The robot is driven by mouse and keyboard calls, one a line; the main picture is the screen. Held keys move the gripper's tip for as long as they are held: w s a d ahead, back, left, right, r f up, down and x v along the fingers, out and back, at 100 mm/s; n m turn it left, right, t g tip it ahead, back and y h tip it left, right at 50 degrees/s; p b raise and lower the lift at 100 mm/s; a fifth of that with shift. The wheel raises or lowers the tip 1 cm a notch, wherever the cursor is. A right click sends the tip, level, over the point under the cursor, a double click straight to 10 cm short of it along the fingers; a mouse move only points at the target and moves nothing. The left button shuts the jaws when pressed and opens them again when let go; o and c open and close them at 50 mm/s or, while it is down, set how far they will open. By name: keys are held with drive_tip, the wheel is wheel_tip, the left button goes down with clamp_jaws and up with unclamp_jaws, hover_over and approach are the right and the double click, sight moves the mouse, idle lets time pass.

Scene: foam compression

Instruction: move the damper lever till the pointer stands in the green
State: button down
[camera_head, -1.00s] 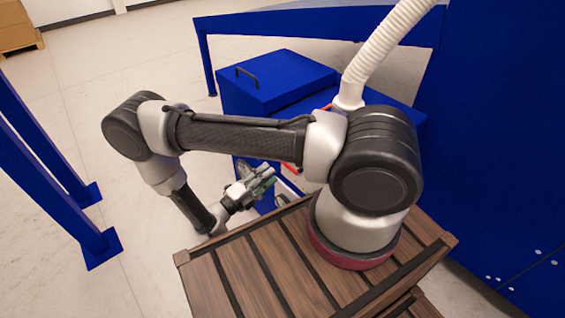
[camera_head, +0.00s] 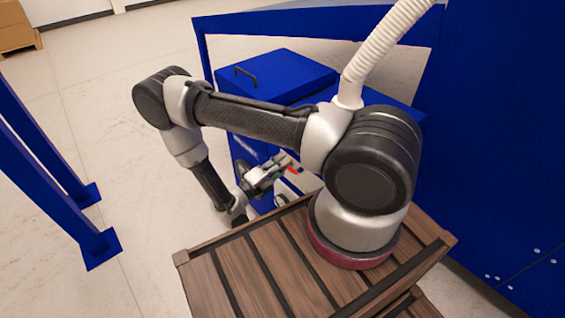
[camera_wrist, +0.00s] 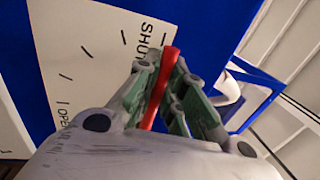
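The red damper lever (camera_wrist: 158,95) runs between the two green-padded fingers of my gripper (camera_wrist: 165,72) in the wrist view. The fingers converge on it from both sides and look closed around it. Behind it is a white scale plate (camera_wrist: 100,45) with black tick marks, "SHUT" near the lever's far end and "OPEN" at the lower left. No green band and no separate pointer can be made out. In the head view my gripper (camera_head: 275,170) is beside the blue cabinet, with a bit of red lever (camera_head: 292,170) at its fingertips.
The blue cabinet (camera_head: 285,72) with a black handle stands behind my arm. A white ribbed hose (camera_head: 385,45) rises beside it. A slatted wooden platform (camera_head: 255,265) is under my arm's base. Blue posts (camera_head: 60,180) stand at left, with bare floor between.

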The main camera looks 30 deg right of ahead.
drive_tip(key=shift+f, duration=0.1)
idle(0.3)
drive_tip(key=shift+s+d+f+n+t+y, duration=0.15)
drive_tip(key=shift+f+n+t, duration=0.35)
drive_tip(key=shift+n, duration=0.85)
drive_tip(key=shift+s+a+f+n+t+y, duration=0.2)
drive_tip(key=shift+f+n, duration=0.55)
drive_tip(key=shift+n, duration=0.65)
drive_tip(key=shift+s+d+f+n+t+y, duration=0.25)
drive_tip(key=shift+f+n, duration=0.35)
drive_tip(key=shift+n, duration=0.75)
drive_tip(key=shift+a, duration=0.1)
drive_tip(key=c, duration=1.5)
unclamp_jaws()
